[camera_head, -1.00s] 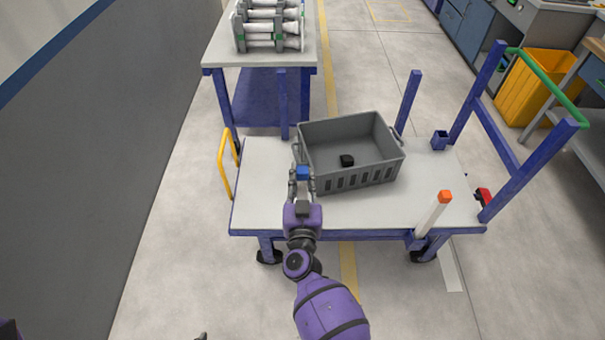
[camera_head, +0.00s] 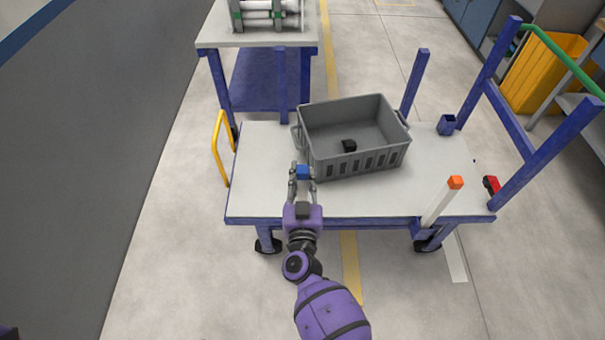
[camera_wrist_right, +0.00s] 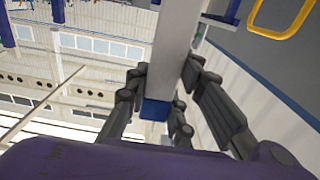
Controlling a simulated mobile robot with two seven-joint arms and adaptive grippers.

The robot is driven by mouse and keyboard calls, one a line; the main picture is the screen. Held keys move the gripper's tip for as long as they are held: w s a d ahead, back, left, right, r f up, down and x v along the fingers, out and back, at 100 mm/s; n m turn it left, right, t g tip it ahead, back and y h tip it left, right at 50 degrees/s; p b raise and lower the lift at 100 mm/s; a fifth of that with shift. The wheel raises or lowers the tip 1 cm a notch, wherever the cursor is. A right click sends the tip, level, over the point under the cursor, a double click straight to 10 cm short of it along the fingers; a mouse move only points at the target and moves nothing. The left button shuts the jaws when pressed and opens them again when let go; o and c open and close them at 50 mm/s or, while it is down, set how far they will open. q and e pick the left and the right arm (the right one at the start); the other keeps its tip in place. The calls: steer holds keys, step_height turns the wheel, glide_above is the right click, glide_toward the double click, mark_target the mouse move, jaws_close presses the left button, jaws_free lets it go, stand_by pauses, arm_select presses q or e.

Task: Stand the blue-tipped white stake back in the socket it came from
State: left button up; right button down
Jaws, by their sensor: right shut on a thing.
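My right gripper (camera_head: 302,182) is shut on the blue-tipped white stake near its blue end. The blue tip (camera_head: 302,172) shows between the fingers in the head view, over the cart's left part; the white body below is hidden there. In the right wrist view the white shaft (camera_wrist_right: 180,45) runs between the fingers, with the blue cap (camera_wrist_right: 155,110) at the palm side. An empty-looking blue socket (camera_head: 447,124) stands at the cart's back right. An orange-tipped white stake (camera_head: 442,202) stands slightly tilted in the picture at the front right corner. My left gripper is out of view.
A grey crate (camera_head: 360,163) holding a small black object (camera_head: 349,146) sits on the cart (camera_head: 380,203), close to the right gripper. A blue post (camera_head: 414,82) rises behind it. A yellow handle (camera_head: 220,148) is at left. A table (camera_head: 270,40) with pipes stands behind.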

mark_target(303, 190)
step_height(303, 190, down, 2)
steer(key=shift+f+b, duration=0.1)
steer(key=shift+b, duration=0.5)
steer(key=shift+f+b, duration=0.45)
steer(key=shift+f, duration=0.2)
steer(key=c, duration=1.4)
jaws_free()
steer(key=shift+c, duration=0.2)
steer(key=s, duration=1.2)
